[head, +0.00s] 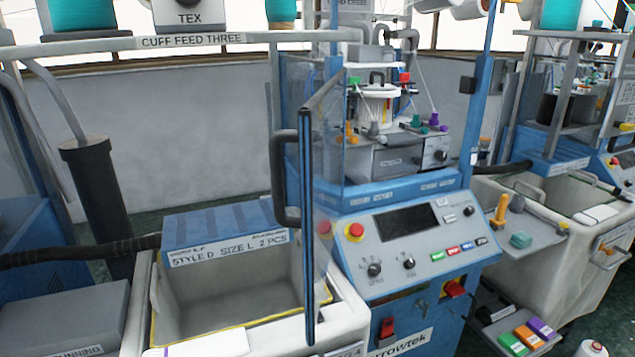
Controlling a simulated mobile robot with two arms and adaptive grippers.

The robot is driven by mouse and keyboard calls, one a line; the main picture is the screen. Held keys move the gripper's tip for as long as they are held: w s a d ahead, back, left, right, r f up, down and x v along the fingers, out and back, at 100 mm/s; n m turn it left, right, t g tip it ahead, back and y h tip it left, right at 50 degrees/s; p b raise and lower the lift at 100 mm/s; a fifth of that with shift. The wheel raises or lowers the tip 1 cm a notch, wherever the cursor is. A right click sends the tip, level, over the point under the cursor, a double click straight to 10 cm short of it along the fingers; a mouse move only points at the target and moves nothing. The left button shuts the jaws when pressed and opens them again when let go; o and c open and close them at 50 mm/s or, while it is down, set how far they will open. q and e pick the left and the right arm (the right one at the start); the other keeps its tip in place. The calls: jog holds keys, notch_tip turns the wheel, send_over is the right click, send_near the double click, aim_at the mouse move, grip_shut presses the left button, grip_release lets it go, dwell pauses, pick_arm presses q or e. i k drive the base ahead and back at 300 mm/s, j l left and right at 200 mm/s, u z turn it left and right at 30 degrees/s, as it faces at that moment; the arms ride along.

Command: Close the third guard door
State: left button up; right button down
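The guard door (309,230) of the blue machine under the "CUFF FEED THREE" rail stands open. It is a clear panel with a dark blue frame, seen almost edge-on, swung out towards me. Its dark bar handle (281,178) is on the left side of the panel. The machine's opening (385,120) is uncovered, and a white cylinder with coloured knobs shows inside. The door's lower part is in front of the white bin and beside the control panel (405,240). Neither of my grippers is in view.
A white bin (345,325) labelled "STYLE D SIZE L 2 PCS" stands below the door. A grey tool shelf (500,250) and another bin (600,265) are at the right. A dark hose (80,253) and a grey box (60,315) are at the left.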

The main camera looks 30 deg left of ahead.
aim_at(332, 183)
jog(key=k+j+u, duration=0.1)
jog(key=j, duration=0.25)
jog(key=k+j+u, duration=0.1)
jog(key=k+j, duration=0.2)
jog(key=k+j+u, duration=0.1)
jog(key=j, duration=0.3)
jog(key=k, duration=0.05)
